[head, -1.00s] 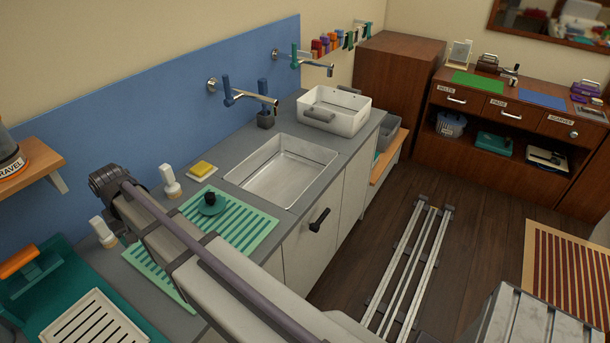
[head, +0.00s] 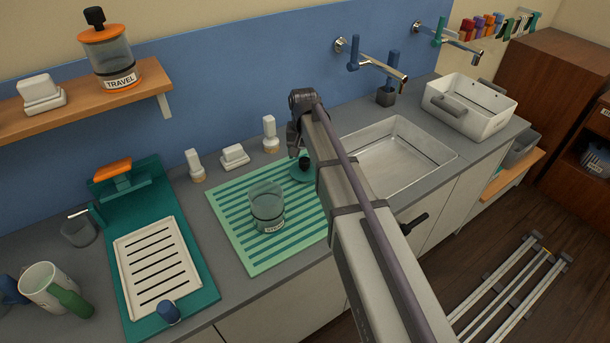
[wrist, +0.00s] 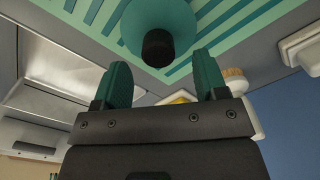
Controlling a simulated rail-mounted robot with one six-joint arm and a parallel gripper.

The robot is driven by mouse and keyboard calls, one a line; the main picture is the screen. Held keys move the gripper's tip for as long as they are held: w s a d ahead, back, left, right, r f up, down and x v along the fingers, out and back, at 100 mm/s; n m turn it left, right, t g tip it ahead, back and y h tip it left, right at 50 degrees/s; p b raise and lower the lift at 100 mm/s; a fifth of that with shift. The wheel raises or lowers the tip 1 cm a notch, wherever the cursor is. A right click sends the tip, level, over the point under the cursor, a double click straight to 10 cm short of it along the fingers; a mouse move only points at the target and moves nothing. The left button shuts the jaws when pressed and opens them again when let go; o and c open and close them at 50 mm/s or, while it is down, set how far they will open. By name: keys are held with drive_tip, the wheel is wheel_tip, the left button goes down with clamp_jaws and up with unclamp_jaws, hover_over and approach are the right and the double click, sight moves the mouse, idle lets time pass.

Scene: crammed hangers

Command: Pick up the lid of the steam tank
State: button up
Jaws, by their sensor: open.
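The lid, a teal disc with a black knob (head: 303,162), lies knob up on the green striped draining mat (head: 250,258). A clear tank with a dark band and a label (head: 266,203), too small to read surely, stands open-topped beside it on the mat. My gripper (head: 297,148) is above the lid in the head view, partly hidden by my arm. In the wrist view my gripper (wrist: 162,72) has two teal fingers apart and empty. The teal lid (wrist: 178,20) and its knob lie just beyond the fingertips, roughly centred between them; no contact shows.
White-handled brushes (head: 195,165) and a white block (head: 235,156) stand behind the mat. A sink (head: 400,160) is to the right. A teal station with a slotted white tray (head: 155,262) is left. A shelf (head: 130,95) holds a tank labelled TRAVEL (head: 112,55).

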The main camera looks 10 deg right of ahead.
sight(304, 160)
wheel_tip(304, 160, down, 5)
drive_tip(key=b, duration=0.5)
drive_tip(key=shift+f, duration=0.2)
drive_tip(key=shift+r, duration=0.25)
drive_tip(key=c, duration=1)
wheel_tip(304, 160, up, 10)
drive_tip(key=p, duration=1.1)
drive_tip(key=shift+r, duration=0.2)
